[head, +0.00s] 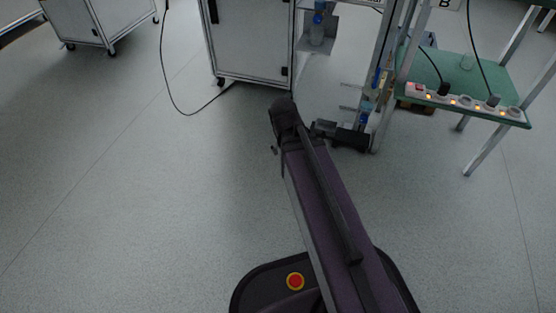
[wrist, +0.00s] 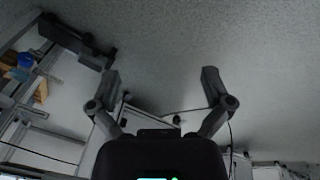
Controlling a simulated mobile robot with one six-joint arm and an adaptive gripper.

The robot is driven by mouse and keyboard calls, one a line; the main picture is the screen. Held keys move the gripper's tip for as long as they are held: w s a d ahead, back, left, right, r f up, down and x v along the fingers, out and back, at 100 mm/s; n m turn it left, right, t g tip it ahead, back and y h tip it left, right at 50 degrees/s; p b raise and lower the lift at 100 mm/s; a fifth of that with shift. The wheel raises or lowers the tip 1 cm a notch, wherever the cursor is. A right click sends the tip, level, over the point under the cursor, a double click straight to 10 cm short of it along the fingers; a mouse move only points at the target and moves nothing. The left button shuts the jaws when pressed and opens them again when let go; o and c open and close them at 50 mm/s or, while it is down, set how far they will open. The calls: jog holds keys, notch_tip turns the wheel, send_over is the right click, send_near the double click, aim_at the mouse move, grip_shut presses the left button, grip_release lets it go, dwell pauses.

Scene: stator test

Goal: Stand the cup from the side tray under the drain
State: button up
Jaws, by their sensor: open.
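A small grey metal shelf (head: 325,50) sticks out from the left of the frame in the head view. A clear vessel (head: 317,37) with blue above it stands there; I cannot tell if it is the cup. The drain is not clearly identifiable; blue fittings (head: 364,119) show low on the metal frame. My gripper (wrist: 161,82) is open and empty in the wrist view, its fingers wide apart over bare floor.
A white wheeled cabinet (head: 252,40) stands left of the frame, with another (head: 98,22) farther left. A black cable (head: 165,75) lies on the floor. A power strip (head: 465,101) edges the green table. Left floor is clear.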

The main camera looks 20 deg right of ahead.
jog(key=s+a+m+g+y, duration=0.1)
jog(key=s+a, duration=0.3)
jog(key=shift+a+f+g+y, duration=0.15)
jog(key=shift+f+g+y, duration=0.15)
jog(key=shift+g, duration=0.1)
